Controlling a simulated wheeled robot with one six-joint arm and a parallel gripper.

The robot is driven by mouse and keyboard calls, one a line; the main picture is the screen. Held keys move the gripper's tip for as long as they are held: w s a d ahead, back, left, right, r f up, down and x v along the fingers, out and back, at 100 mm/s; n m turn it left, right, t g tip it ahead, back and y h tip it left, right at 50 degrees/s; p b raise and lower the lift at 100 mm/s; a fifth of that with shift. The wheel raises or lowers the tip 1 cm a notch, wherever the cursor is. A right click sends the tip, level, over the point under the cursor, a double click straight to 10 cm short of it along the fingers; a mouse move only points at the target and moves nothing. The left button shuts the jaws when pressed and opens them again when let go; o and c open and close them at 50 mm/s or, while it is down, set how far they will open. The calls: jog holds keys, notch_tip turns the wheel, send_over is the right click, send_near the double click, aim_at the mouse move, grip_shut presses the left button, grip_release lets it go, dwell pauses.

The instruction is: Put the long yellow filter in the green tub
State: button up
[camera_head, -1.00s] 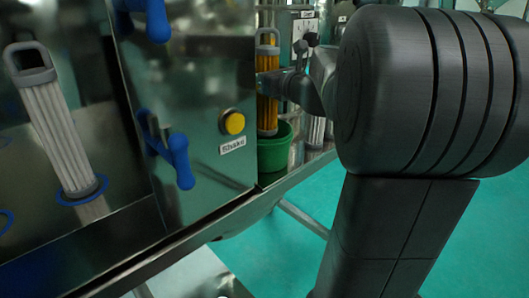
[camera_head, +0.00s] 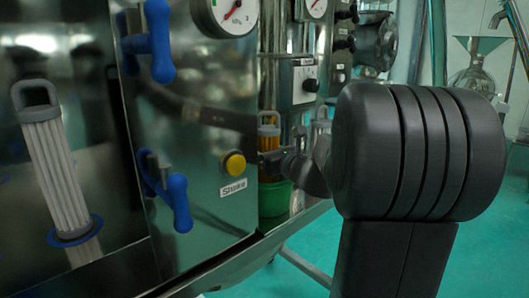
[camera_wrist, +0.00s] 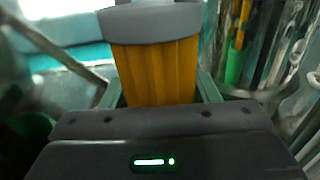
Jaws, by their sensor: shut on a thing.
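The long yellow filter (camera_head: 268,140) has a grey top with a loop handle and stands upright at the machine's right edge. In the wrist view the yellow filter (camera_wrist: 155,72) fills the middle, between my fingers. My gripper (camera_wrist: 160,98) is shut on it; in the head view, my gripper (camera_head: 272,161) crosses the filter from the right. The green tub (camera_head: 274,200) is directly below my gripper. The filter's lower end goes down behind the tub's rim and seems to be inside it. Whether it touches the bottom is hidden.
The steel machine at left carries blue handles (camera_head: 177,200), a yellow button (camera_head: 234,164) and a gauge (camera_head: 232,12). A white filter (camera_head: 55,175) stands at a blue ring on the left. My large dark arm covers the right middle. Turquoise floor shows beyond.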

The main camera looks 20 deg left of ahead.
jog(key=o, duration=1.1)
jog(key=shift+f, duration=0.1)
jog(key=shift+c, duration=0.2)
jog(key=v, duration=1.2)
